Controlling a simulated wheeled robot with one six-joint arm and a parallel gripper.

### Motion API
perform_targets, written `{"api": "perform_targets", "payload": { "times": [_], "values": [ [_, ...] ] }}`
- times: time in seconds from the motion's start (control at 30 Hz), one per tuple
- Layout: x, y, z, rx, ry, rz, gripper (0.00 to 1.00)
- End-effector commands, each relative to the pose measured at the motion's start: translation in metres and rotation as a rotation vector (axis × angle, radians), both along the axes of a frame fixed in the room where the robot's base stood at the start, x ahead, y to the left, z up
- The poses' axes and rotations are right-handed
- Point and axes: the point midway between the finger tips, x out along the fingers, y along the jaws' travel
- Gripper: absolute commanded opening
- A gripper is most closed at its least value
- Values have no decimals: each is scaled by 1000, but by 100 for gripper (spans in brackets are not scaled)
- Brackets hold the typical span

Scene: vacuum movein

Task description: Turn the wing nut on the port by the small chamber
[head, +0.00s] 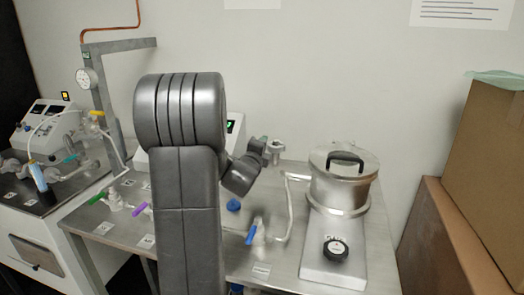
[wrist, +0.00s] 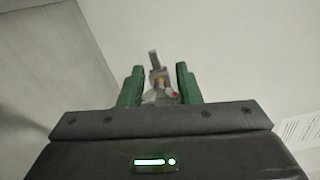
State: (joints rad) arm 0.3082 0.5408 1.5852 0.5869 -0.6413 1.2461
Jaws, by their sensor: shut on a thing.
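My gripper (wrist: 159,88) shows two green fingers around a small metal piece, which looks like the wing nut (wrist: 158,84), with a grey upright part and a small red spot. The fingers are shut on it. The wing nut itself is too small to make out in the head view.
A glass valve with a blue handle (head: 252,234) stands on the steel bench left of the chamber, joined by a bent pipe (head: 289,205). A purple-handled valve (head: 140,209) is further left. Cardboard boxes (head: 487,165) stand at the right. My arm hides the bench's middle.

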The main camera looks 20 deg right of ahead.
Motion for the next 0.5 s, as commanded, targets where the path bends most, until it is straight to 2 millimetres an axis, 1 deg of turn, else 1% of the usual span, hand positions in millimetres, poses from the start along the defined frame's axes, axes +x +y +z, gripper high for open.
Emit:
{"api": "perform_targets", "payload": {
  "times": [0.13, 0.43, 0.47, 0.5],
  "values": [
    [0, 0, -1, -43, 33, -1, 8],
    [0, 0, -1, -48, 39, 0, 8],
    [0, 0, -1, -48, 39, 0, 33],
    [0, 0, -1, -48, 38, 0, 40]
  ]
}}
